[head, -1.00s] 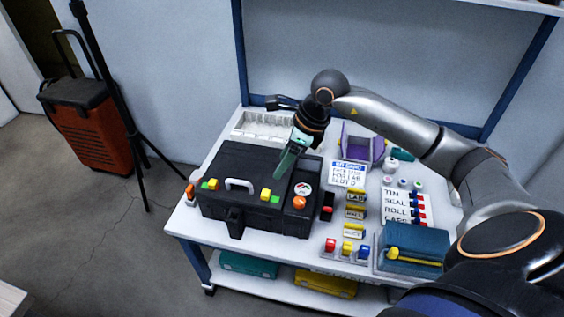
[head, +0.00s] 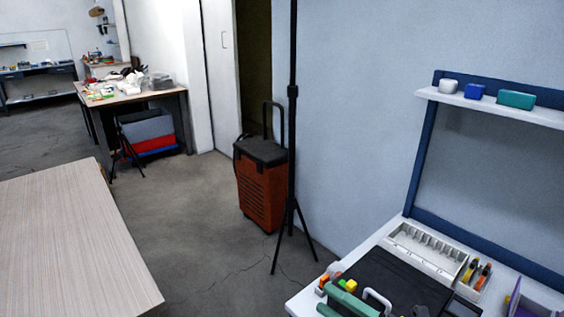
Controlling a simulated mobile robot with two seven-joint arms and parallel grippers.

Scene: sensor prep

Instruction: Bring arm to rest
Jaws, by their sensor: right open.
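The rest of my right arm is out of the picture. I cannot tell whether the fingers touch the case. My left gripper is not in view.
A white slotted tray (head: 427,250) and a small holder with orange items (head: 476,273) stand behind the case. A black tripod (head: 291,190) and an orange wheeled case (head: 262,190) stand left of the bench. A wooden table (head: 75,235) is at left. Floor between is clear.

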